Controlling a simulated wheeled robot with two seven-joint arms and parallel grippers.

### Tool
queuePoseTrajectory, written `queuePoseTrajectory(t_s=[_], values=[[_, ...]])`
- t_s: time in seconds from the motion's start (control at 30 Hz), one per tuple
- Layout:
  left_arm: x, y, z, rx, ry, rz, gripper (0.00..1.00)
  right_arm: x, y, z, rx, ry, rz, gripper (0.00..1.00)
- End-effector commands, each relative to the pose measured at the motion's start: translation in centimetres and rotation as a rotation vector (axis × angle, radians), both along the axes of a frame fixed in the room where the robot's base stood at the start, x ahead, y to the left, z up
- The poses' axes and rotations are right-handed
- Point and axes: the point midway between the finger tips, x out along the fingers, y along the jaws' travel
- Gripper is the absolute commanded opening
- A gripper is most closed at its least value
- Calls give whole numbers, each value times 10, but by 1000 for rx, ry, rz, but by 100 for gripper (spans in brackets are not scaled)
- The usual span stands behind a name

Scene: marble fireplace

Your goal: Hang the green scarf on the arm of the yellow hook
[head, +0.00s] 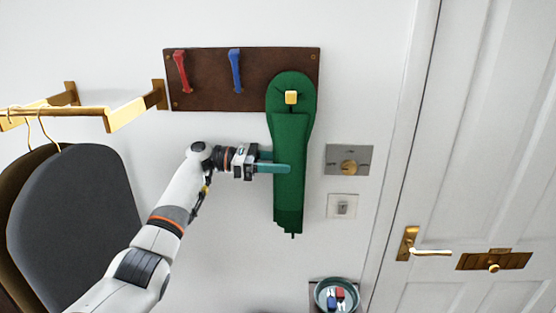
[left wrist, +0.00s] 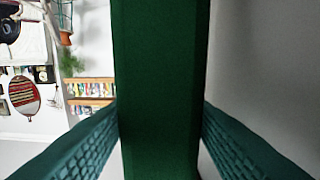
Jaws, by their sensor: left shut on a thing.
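The green scarf (head: 289,140) hangs upright in front of the right end of the hook board, its rounded top loop around the yellow hook. Only the yellow hook's square end (head: 291,97) shows, in front of the green cloth; the rest of its arm is hidden. My left gripper (head: 275,167) reaches in from the left at the scarf's middle, below the hook, and is shut on it. In the left wrist view the scarf (left wrist: 160,90) fills the space between the two ribbed fingers (left wrist: 160,125). My right gripper is not in view.
The dark wooden board (head: 208,92) also bears a red hook (head: 182,72) and a blue hook (head: 235,71). A brass rail (head: 130,107) with dark garments (head: 75,215) stands left. Wall plates (head: 348,160), a small bowl (head: 322,296) and a white door (head: 480,180) are right.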

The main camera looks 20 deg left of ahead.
Motion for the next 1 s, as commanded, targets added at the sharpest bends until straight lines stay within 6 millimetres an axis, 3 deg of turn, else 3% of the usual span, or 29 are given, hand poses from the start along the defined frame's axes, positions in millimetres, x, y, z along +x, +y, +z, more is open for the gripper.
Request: queuePoseTrajectory(t_s=[1.0], values=[[0,0,-2,-1,-1,0,19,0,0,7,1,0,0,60]])
